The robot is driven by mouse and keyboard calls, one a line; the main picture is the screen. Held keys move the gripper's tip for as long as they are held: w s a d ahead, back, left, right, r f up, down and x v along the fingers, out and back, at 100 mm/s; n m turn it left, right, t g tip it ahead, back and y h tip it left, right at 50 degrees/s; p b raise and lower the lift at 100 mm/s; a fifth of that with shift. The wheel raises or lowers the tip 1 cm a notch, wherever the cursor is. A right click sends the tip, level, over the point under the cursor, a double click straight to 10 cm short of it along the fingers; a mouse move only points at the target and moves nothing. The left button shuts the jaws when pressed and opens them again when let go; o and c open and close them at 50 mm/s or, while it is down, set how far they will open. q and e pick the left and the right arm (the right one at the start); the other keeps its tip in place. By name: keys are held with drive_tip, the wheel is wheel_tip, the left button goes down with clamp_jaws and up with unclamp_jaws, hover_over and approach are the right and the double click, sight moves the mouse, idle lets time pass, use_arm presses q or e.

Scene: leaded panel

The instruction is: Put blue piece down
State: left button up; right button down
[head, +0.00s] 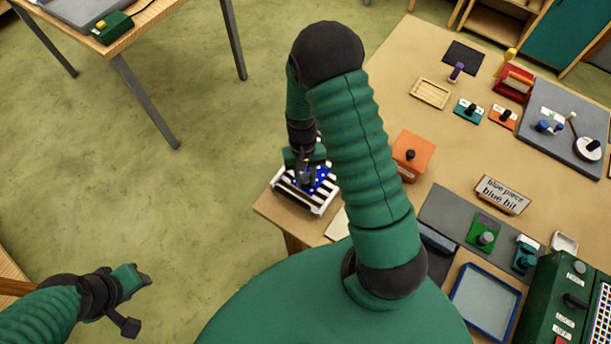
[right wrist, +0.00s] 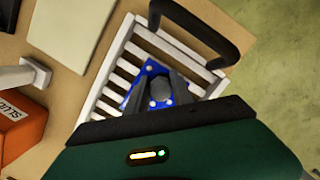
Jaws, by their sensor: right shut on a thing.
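The blue piece (right wrist: 134,98) is a flat blue plate with light dots and a dark grey knob. It also shows in the head view (head: 325,184). My right gripper (right wrist: 158,90) is shut on its knob, with the piece over a white slatted rack (head: 310,205). I cannot tell whether the piece touches the slats. The rack also shows in the right wrist view (right wrist: 100,93). The gripper hides part of the piece. My left gripper (head: 140,302) is empty over the floor at the lower left, its fingers apart.
The rack stands at the table's left corner, close to the edge. An orange block (head: 413,152) with a knob and a pale flat slab (head: 338,226) are near it. A sign (head: 500,194) reads "blue piece blue bit". Green floor lies left of the table.

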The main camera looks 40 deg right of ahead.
drive_tip(key=shift+s+a, duration=0.25)
drive_tip(key=shift+s, duration=0.05)
drive_tip(key=c, duration=1.1)
unclamp_jaws()
drive_tip(key=shift+a, duration=0.15)
drive_tip(key=shift+w, duration=0.15)
drive_tip(key=shift+d, duration=0.25)
